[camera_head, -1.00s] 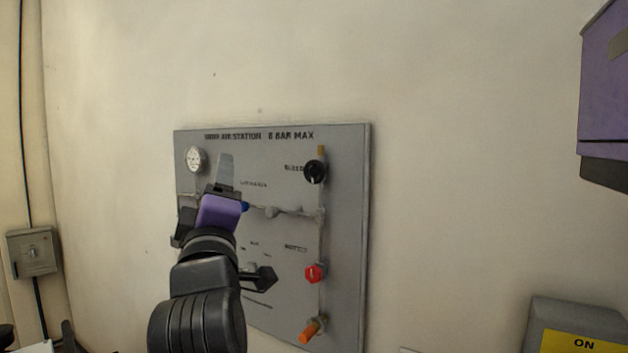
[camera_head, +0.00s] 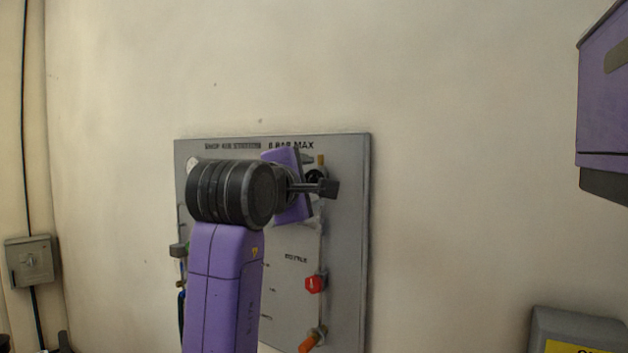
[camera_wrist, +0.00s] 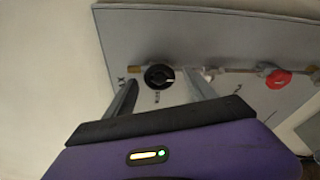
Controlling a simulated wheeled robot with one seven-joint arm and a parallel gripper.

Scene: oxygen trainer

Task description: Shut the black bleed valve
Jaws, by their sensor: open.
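The black bleed valve (camera_wrist: 158,76) is a round knob with a pale pointer mark, set on a pipe on the grey panel (camera_wrist: 225,40). In the wrist view the mark points roughly right. My gripper (camera_wrist: 161,77) is open, one finger on each side of the knob in that view. I cannot tell whether the fingertips reach its depth or touch it. In the head view my gripper (camera_head: 318,173) is in front of the panel's upper right and hides most of the black bleed valve (camera_head: 314,175).
A red knob (camera_head: 316,283) and an orange handle (camera_head: 310,342) sit lower on the panel's right side. The red knob also shows in the wrist view (camera_wrist: 278,79). My arm hides much of the panel's left. A grey box (camera_head: 32,261) is on the wall at left.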

